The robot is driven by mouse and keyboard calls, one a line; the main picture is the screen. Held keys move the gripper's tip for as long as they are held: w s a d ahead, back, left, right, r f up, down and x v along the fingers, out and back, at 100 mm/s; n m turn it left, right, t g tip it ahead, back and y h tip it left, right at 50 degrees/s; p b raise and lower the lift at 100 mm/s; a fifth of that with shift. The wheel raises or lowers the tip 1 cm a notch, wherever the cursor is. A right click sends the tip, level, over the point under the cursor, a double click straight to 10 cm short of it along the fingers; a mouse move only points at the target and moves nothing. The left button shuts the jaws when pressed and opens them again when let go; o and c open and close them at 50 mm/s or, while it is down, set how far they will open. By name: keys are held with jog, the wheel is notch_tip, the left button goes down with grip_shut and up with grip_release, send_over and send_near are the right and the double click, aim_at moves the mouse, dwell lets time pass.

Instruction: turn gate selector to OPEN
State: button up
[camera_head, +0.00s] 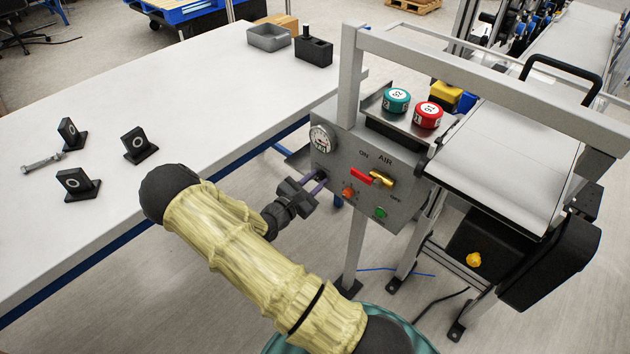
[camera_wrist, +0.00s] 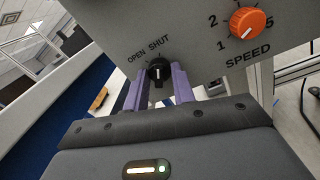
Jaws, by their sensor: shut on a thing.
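The gate selector (camera_wrist: 158,69) is a small black knob on the grey control panel (camera_head: 372,154), with OPEN printed at its upper left and SHUT above it. Its white mark stands nearly upright in the wrist view, close to the SHUT side. My gripper (camera_wrist: 158,77) has its purple fingers on both sides of the knob, shut on it. In the head view my gripper (camera_head: 317,184) reaches the panel's lower left, where the fingers and wrist hide the knob.
The orange speed knob (camera_wrist: 247,22) is right of the selector. A red air lever (camera_head: 362,176), a green button (camera_head: 380,212) and a gauge (camera_head: 321,139) share the panel. A white table (camera_head: 190,110) stands left; a conveyor (camera_head: 510,150) is at right.

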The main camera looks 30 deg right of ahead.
jog(key=shift+r, duration=0.1)
jog(key=n+p, duration=0.2)
jog(key=p, duration=0.1)
jog(key=shift+r+n, duration=0.15)
jog(key=shift+n, duration=0.15)
jog(key=n+p, duration=0.3)
jog(key=shift+g, duration=0.3)
jog(key=n+p, duration=0.3)
jog(key=n, duration=0.3)
jog(key=shift+p, duration=0.35)
jog(key=o, duration=1)
jog(key=b+v, duration=0.1)
jog(key=v, duration=1.6)
jog(key=shift+a+r+b, duration=0.15)
jog(key=shift+a+b, duration=0.1)
jog(key=shift+b, duration=0.05)
